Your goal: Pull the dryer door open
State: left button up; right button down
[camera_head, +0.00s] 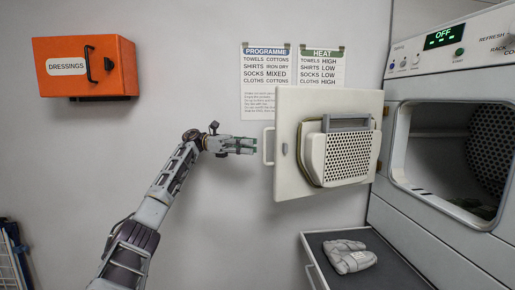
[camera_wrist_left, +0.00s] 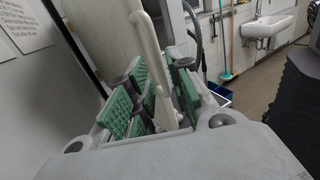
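The pale dryer door (camera_head: 312,100) stands swung wide open, its inner side with a perforated cover (camera_head: 348,155) facing my head. Its pale handle (camera_head: 266,158) is on the door's left edge. My left gripper (camera_head: 254,146) is just left of the handle, fingers pointing at it; in the head view a thin gap shows between fingertips and handle. In the left wrist view the green-padded fingers (camera_wrist_left: 155,98) are spread apart, with the pale handle bar (camera_wrist_left: 147,45) at them; firm contact cannot be told. My right gripper is not in view.
The dryer opening (camera_head: 440,150) is uncovered, with a dark drum inside. An orange dressings box (camera_head: 85,67) hangs at left.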

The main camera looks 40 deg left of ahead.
pick_arm(q)
jog(key=shift+v, duration=2.95)
